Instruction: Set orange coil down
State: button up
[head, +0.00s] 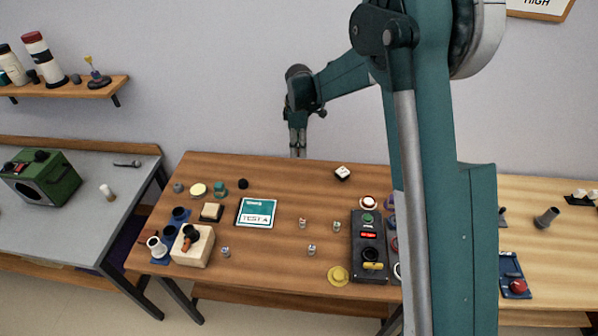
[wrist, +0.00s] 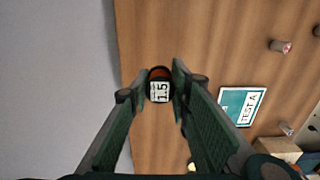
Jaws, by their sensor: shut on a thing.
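My gripper (head: 298,152) points down at the back edge of the wooden table, in the middle of the head view. In the wrist view my gripper (wrist: 159,88) has its two green fingers on either side of the orange coil (wrist: 159,72). The coil is small, with a dark and reddish-orange rim and a white label reading 1.5. It is held at the fingertips, with table wood behind it. In the head view I cannot make the coil out clearly. I cannot tell whether it touches the table.
A teal TEST A card (head: 257,221) lies on the wooden table (head: 275,272). A dark part with a white label (head: 342,173) sits at the back right. Small pegs (head: 302,223) stand mid-table, and a dark control panel (head: 369,255) lies right. The back strip around my gripper looks clear.

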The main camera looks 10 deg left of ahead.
jog(key=shift+f+b, duration=0.35)
jog(key=shift+f, duration=2.55)
jog(key=shift+f, duration=0.15)
jog(key=shift+f, duration=1.75)
jog(key=shift+f+b, duration=0.15)
jog(key=shift+b, duration=0.2)
jog(key=o, duration=0.9)
notch_tip(320, 180, up, 12)
jog(key=shift+r+p, duration=0.2)
jog(key=shift+p, duration=0.6)
